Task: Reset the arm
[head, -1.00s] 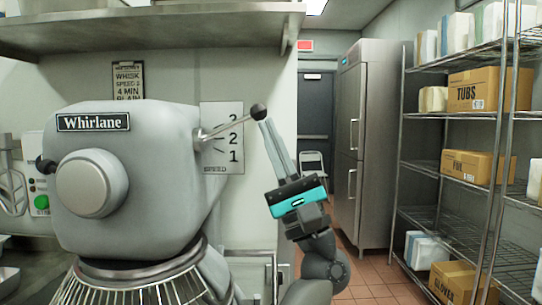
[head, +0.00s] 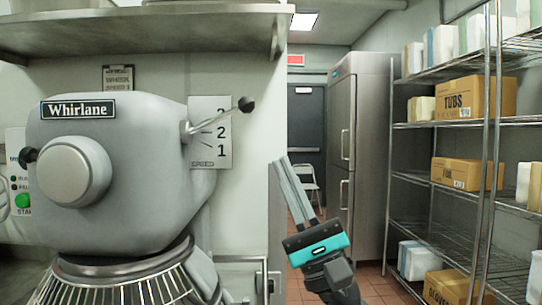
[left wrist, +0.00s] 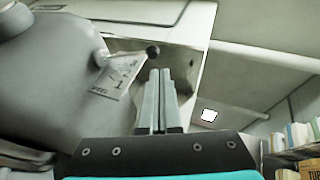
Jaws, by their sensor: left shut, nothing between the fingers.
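My left gripper (head: 292,168) is shut and empty, its two fingers pointing up. It also shows in the left wrist view (left wrist: 160,75), with the fingers side by side. It is to the right of the mixer's speed lever (head: 245,104) and lower than its black knob, apart from it. The knob also shows in the left wrist view (left wrist: 153,51), just beyond the fingertips. The grey Whirlane mixer (head: 140,160) stands at the left, with its wire guard below. My right gripper is not in view.
A speed plate (head: 222,150) is on the wall behind the lever. A metal shelf (head: 140,22) runs above the mixer. At the right are wire racks (head: 440,123) with boxes and a steel fridge (head: 360,150). Open floor (head: 375,285) lies between.

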